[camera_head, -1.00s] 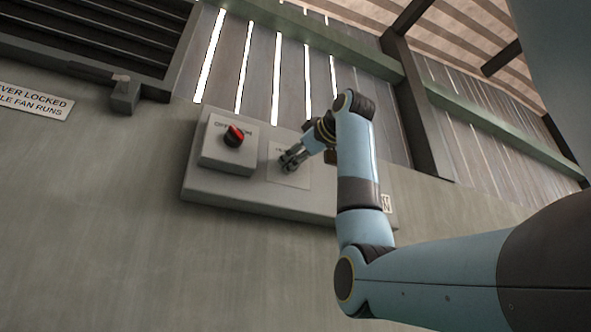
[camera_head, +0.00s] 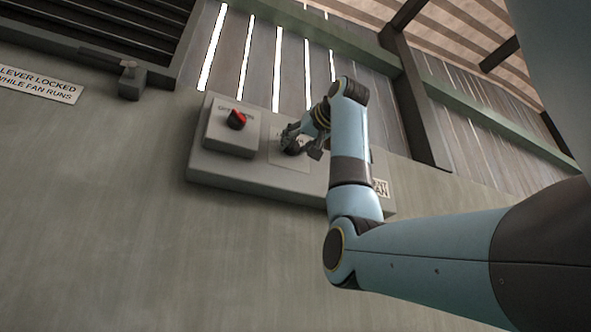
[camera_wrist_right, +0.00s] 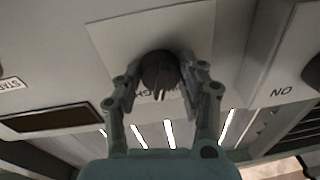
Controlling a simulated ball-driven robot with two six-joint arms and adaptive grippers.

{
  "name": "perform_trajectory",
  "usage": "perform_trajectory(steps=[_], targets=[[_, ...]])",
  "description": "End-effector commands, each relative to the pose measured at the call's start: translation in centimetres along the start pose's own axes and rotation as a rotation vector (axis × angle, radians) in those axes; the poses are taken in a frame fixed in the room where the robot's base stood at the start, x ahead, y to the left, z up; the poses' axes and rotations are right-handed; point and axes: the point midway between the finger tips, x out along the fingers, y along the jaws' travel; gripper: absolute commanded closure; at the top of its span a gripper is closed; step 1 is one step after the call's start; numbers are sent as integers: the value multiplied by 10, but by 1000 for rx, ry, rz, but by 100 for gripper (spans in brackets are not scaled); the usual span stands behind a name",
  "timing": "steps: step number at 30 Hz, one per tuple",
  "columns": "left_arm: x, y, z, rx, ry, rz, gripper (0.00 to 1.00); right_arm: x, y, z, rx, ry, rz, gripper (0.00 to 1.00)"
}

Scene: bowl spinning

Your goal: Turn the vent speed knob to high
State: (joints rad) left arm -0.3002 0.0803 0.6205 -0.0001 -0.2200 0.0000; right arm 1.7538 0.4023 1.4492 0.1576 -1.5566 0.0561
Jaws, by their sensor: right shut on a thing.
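The vent speed knob (camera_wrist_right: 160,68) is a dark round knob on a pale square plate (camera_wrist_right: 120,35) in the right wrist view. A pointer-like ridge on it points toward the bottom of that view, close to partly covered lettering. My right gripper (camera_wrist_right: 162,82) has one finger on each side of the knob and is shut on it. In the head view the right gripper (camera_head: 291,139) is at the plate on the grey control panel (camera_head: 235,178), and the knob there is mostly hidden by the fingers. My left gripper is not in view.
A raised box (camera_head: 228,138) with a red-topped switch (camera_head: 237,119) stands left of the plate, close to the gripper. A lever (camera_head: 131,83) and a warning sign (camera_head: 38,84) are farther left on the wall. The wall below the panel is clear.

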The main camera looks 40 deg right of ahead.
Motion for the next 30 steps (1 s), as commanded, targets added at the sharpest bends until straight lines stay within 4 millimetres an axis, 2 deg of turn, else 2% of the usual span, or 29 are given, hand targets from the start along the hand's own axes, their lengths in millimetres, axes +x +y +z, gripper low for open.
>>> perform_trajectory(steps=[12,29,30], targets=[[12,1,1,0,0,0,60,0,0,0,194,15,12,92],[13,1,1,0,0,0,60,0,0,-1,223,18,14,92],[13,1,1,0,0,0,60,0,0,-1,223,18,14,56]])
